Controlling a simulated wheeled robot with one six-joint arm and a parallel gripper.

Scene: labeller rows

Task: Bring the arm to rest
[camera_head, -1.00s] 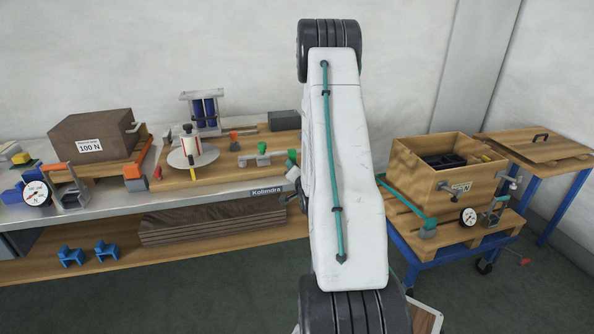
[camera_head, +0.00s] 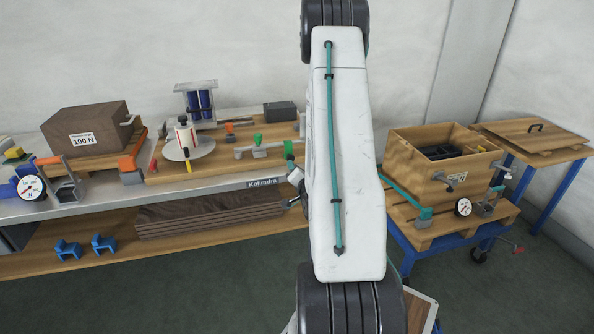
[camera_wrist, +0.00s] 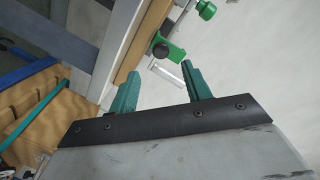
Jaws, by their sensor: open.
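My arm rises through the middle of the head view and hides part of the bench and wall behind it. My gripper (camera_wrist: 162,88) shows in the wrist view with its two green fingers apart and nothing between them. Beyond the fingers, the bench edge with a green clamp (camera_wrist: 170,50) shows, apart from the fingers as far as I can tell. In the head view the gripper's fingers are hidden behind my arm.
A long bench (camera_head: 222,189) on the left carries a brown 100 N block (camera_head: 85,128), a round plate (camera_head: 188,149) and a dial gauge (camera_head: 31,187). A wooden crate (camera_head: 440,180) sits on a blue cart (camera_head: 425,244) at right. Dark floor lies in front.

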